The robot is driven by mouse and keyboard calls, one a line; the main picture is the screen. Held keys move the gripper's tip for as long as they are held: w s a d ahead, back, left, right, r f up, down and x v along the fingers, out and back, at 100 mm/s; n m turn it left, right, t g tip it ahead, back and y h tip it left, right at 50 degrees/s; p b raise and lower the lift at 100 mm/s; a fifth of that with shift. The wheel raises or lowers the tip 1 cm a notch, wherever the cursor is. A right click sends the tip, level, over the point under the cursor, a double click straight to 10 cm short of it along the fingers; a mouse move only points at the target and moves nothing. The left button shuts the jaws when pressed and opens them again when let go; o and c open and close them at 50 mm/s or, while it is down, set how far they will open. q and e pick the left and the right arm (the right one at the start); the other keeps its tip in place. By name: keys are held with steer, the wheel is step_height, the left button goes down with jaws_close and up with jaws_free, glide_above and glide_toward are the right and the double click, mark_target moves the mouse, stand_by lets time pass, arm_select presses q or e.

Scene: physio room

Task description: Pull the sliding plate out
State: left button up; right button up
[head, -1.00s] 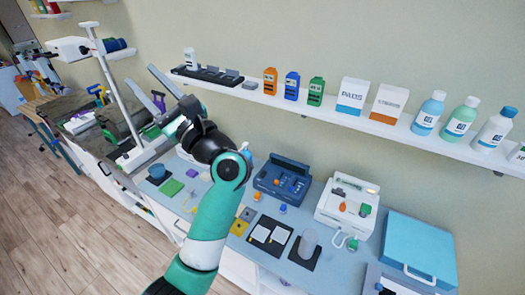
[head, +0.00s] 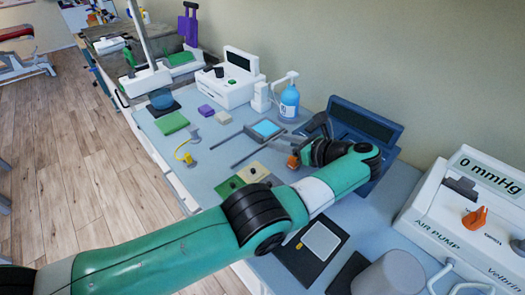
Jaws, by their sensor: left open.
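A small light-blue plate (head: 266,129) in a dark frame lies on the blue-grey counter, between the bottle and the arm. Two thin parallel dark rails (head: 250,157) run from its frame toward the front left. It looks like the sliding plate. My left gripper (head: 303,138) is low over the counter, just right of the plate. Its jaws are open and seem to hold nothing. A gap shows between it and the plate; whether it touches the frame or a rail end, I cannot tell. My right gripper is out of view.
A blue open case (head: 365,122) stands close behind the gripper, and a blue pump bottle (head: 289,102) behind the plate. A small orange piece (head: 293,162) sits below the gripper. The white air pump (head: 465,215) is at right.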

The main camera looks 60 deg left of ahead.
mark_target(256, 133)
arm_select(q)
steer(key=shift+w+a+r, duration=0.25)
steer(key=shift+w+a, duration=0.05)
steer(key=shift+s+a+f+p, duration=0.1)
steer(key=shift+a+f+p, duration=0.05)
steer(key=shift+a+p, duration=0.2)
steer(key=x, duration=0.9)
steer(key=shift+s+a+f+b, duration=0.15)
steer(key=shift+a+f+b, duration=0.05)
steer(key=shift+b, duration=0.15)
steer(key=shift+s+a+f, duration=0.1)
steer(key=shift+a+f, duration=0.05)
steer(key=shift+a, duration=0.45)
steer(key=shift+c, duration=0.2)
jaws_close()
steer(key=shift+d, duration=0.1)
